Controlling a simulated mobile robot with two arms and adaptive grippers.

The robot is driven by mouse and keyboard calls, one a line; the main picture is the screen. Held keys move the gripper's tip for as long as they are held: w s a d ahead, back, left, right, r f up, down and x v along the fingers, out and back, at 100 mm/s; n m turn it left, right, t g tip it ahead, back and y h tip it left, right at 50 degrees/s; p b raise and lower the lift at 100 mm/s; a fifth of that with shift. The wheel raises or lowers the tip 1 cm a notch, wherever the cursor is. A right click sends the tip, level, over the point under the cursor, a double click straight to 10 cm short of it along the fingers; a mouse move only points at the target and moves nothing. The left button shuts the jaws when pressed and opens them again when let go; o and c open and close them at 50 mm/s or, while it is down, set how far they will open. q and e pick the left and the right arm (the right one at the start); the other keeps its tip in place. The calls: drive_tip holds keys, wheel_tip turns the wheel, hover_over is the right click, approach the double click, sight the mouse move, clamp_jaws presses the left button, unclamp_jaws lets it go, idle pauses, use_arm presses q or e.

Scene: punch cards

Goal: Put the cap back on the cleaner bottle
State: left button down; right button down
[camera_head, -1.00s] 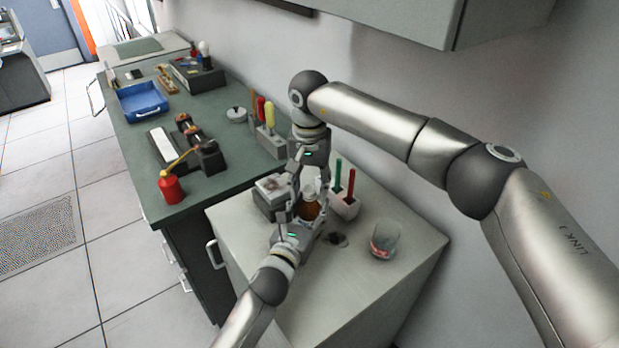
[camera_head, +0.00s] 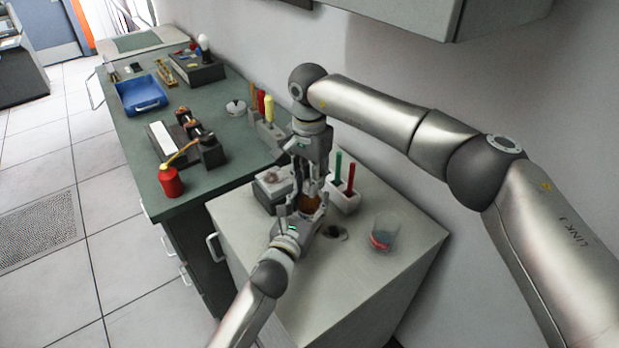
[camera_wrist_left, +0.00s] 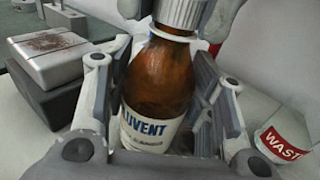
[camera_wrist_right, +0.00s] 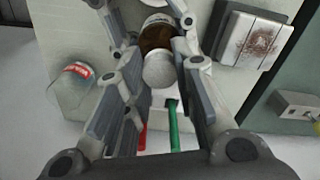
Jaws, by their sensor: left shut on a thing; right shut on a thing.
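The brown cleaner bottle (camera_head: 311,204) stands upright above the grey cabinet top. It has a white label in the left wrist view (camera_wrist_left: 158,85). My left gripper (camera_head: 301,212) is shut around its body. The white ribbed cap (camera_wrist_left: 180,12) is at the bottle's mouth, in line with the neck, above a white collar. My right gripper (camera_head: 313,184) points down from above and is shut on the cap, whose pale round top shows in the right wrist view (camera_wrist_right: 160,71). I cannot tell whether the cap is fully seated.
A white holder (camera_head: 345,203) with green and red sticks stands close behind the bottle. A glass waste beaker (camera_head: 383,232) is to the right. A grey box (camera_head: 271,186) with a stained top is at the left. The cabinet's front top is clear.

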drive_tip(key=m, duration=2.6)
drive_tip(key=shift+w, duration=0.1)
drive_tip(key=m, duration=0.9)
drive_tip(key=shift+m, duration=0.3)
drive_tip(key=c, duration=1.2)
unclamp_jaws()
